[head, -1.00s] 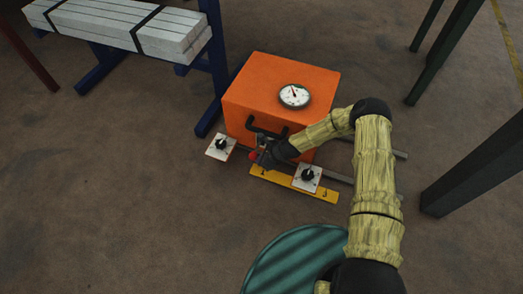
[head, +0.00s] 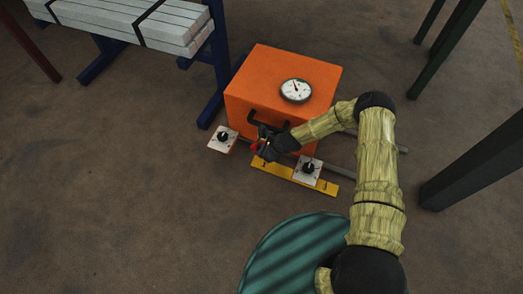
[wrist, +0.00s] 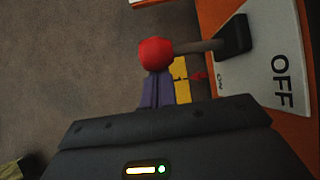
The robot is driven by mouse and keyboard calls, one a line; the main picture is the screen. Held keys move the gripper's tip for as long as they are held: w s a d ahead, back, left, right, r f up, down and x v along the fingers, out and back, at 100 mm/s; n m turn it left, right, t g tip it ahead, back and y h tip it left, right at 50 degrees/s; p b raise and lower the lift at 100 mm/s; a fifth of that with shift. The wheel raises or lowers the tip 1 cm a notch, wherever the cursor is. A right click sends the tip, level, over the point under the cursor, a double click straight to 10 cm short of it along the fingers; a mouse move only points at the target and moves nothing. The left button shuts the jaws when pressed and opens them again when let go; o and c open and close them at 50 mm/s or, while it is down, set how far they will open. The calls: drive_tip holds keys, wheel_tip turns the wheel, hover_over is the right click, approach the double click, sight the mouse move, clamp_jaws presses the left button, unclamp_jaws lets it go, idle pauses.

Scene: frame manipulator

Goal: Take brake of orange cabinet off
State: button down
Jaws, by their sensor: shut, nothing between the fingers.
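The orange cabinet (head: 280,82) stands on the floor, with a round dial on top and a black handle on its front. In the wrist view, a lever with a red ball knob (wrist: 155,53) and a grey shaft sticks out from a black base on a white plate (wrist: 268,75). In the head view my gripper (head: 260,150) is low at the cabinet's front.
Two white plates with black knobs, left (head: 223,138) and right (head: 308,169), lie at the cabinet's front by a yellow strip (head: 325,187). A blue rack (head: 216,70) with white beams is behind left. Dark posts (head: 480,165) stand at right.

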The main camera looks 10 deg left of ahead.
drive_tip(key=shift+w+r+p, duration=0.35)
drive_tip(key=shift+r+p, duration=0.2)
drive_tip(key=shift+r, duration=0.25)
wheel_tip(320, 180, down, 4)
drive_tip(key=s+d+b, duration=0.2)
drive_tip(key=d, duration=0.1)
drive_tip(key=w+p+v, duration=0.1)
drive_tip(key=p+v, duration=0.4)
drive_tip(key=v, duration=0.4)
drive_tip(key=shift+w+d, duration=0.4)
drive_tip(key=shift+w, duration=0.15)
drive_tip(key=shift+r, duration=0.1)
